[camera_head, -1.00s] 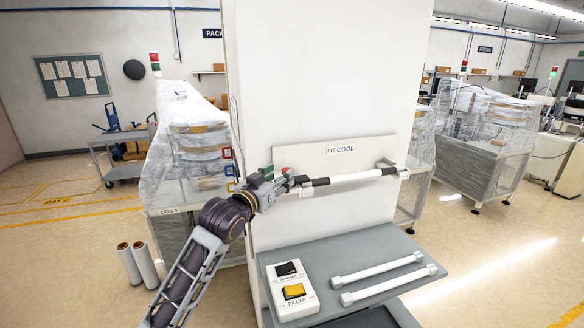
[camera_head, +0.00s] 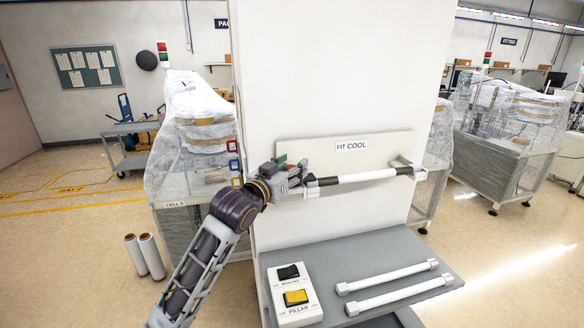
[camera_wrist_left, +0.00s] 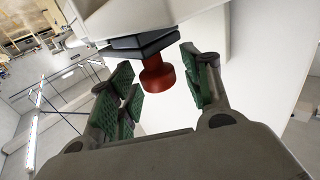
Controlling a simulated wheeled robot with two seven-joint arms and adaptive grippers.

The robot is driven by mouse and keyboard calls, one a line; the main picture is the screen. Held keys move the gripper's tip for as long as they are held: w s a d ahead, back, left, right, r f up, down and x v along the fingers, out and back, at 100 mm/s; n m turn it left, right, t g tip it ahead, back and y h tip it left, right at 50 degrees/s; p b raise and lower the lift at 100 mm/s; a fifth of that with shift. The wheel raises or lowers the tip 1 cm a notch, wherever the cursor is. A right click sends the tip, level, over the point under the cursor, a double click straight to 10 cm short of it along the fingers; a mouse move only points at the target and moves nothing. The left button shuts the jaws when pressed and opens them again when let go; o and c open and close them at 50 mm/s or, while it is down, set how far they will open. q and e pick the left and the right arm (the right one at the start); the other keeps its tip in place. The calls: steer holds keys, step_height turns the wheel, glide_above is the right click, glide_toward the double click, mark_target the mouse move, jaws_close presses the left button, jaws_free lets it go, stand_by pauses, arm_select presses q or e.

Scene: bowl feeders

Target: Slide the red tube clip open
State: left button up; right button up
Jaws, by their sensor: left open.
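A red, round, stubby piece, which looks like the red tube clip (camera_wrist_left: 158,79), sits against a dark block (camera_wrist_left: 142,47) in the left wrist view. My left gripper (camera_wrist_left: 160,90) is open, with green-padded fingers on both sides of the red piece. Gaps show between the pads and the red piece. In the head view my left gripper (camera_head: 296,174) is at the left end of the white tube with black ends (camera_head: 366,177) on the pillar. There the clip is mostly hidden by the gripper. My right gripper is not in view.
The tube runs in front of a FIT COOL panel (camera_head: 310,150) on the white pillar (camera_head: 340,70). Below, a grey shelf (camera_head: 345,258) holds a switch box (camera_head: 297,310) and two loose white tubes (camera_head: 395,277). Wrapped machines stand on both sides behind.

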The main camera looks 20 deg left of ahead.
arm_select(q)
jaws_close()
steer(key=shift+a, duration=0.1)
steer(key=shift+s+a+f, duration=0.1)
steer(key=shift+s+a, duration=0.45)
steer(key=shift+a, duration=0.3)
steer(key=shift+s+a, duration=0.55)
steer(key=shift+a, duration=0.3)
steer(key=shift+c, duration=2)
jaws_free()
steer(key=o, duration=0.4)
steer(key=shift+s+a, duration=0.15)
steer(key=shift+a, duration=0.05)
